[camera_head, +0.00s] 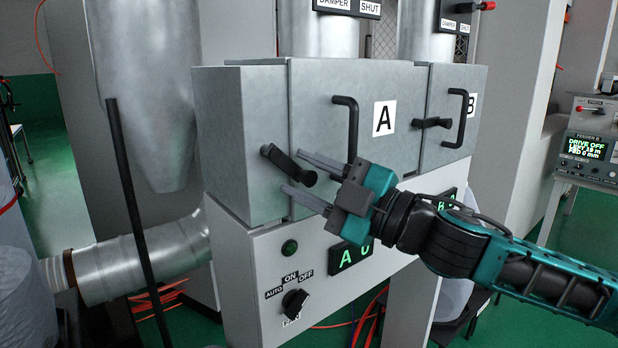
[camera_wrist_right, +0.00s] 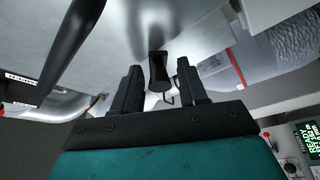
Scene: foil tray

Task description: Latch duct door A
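Duct door A (camera_head: 330,95) is a grey metal panel with an "A" label and a black bar handle (camera_head: 352,128). It looks shut or nearly so against its frame. Its black latch (camera_head: 281,158) is at the door's left edge, slanting down to the right across the seam. My right gripper (camera_head: 293,171) is open, one finger above and one below the latch's end. In the wrist view the latch (camera_wrist_right: 158,70) shows between the two separated fingers (camera_wrist_right: 158,82); I cannot tell whether they touch it. My left gripper is not in view.
Door B (camera_head: 453,105) is to the right, with its own handle and a roughly level latch (camera_head: 432,123). Below door A is a white panel with a rotary switch (camera_head: 294,303) and a green lamp (camera_head: 289,247). A dark upright pole (camera_head: 138,215) stands at the left.

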